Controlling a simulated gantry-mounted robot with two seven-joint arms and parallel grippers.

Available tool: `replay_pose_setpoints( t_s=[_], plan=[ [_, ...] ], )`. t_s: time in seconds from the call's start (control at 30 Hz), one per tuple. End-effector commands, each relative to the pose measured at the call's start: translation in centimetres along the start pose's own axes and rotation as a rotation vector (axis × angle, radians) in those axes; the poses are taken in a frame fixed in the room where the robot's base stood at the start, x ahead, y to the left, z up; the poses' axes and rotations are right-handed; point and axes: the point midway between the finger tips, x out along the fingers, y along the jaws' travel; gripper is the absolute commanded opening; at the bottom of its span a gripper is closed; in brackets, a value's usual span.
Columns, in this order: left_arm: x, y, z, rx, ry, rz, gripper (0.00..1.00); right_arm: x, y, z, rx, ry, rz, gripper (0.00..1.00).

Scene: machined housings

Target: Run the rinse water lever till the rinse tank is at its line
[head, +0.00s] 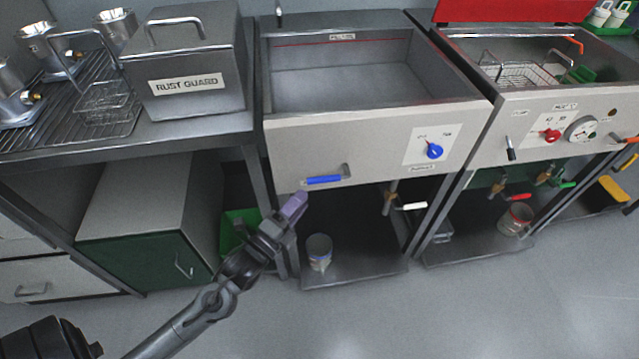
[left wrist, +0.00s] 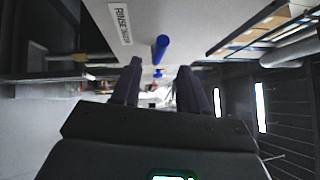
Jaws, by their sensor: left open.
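The rinse tank (head: 283,108) is the open steel basin in the middle of the head view. A red line (head: 345,41) runs along its upper back wall. The inside is plain grey, and I cannot tell where any water surface stands. The blue lever (head: 323,180) sticks out low on the tank's front panel, pointing left. In the left wrist view the blue lever (left wrist: 160,48) is ahead of the fingers, beside a label (left wrist: 119,24) beginning "RINSE". My left gripper (head: 293,207) is open and empty, just below and left of the lever, apart from it. My right gripper is not in view.
A blue knob (head: 434,151) and a white-handled valve (head: 411,206) are on the tank's right side. A can (head: 319,251) stands on the shelf below. A second tank with a red lid (head: 513,11) stands right. A rust guard box (head: 187,60) stands left. The floor in front is clear.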

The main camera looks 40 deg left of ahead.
Motion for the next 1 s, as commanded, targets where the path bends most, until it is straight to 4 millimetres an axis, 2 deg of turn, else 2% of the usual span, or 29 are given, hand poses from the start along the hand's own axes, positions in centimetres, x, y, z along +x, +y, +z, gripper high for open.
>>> replay_pose_setpoints(
  t_s=[0.3, 0.5, 0.7, 1.0],
  plan=[
    [5.0, 0.2, 0.0, 0.000, -0.001, -0.003, 0.44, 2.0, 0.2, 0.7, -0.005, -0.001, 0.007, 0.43],
    [7.2, 0.1, 0.0, -0.001, -0.001, -0.002, 0.44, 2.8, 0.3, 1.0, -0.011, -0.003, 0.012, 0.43],
    [8.3, 0.1, 0.0, -0.001, 0.000, 0.000, 0.44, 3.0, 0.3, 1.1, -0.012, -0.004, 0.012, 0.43],
    [8.5, 0.0, 0.0, -0.001, 0.000, 0.001, 0.44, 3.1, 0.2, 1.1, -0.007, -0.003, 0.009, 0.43]
  ],
)
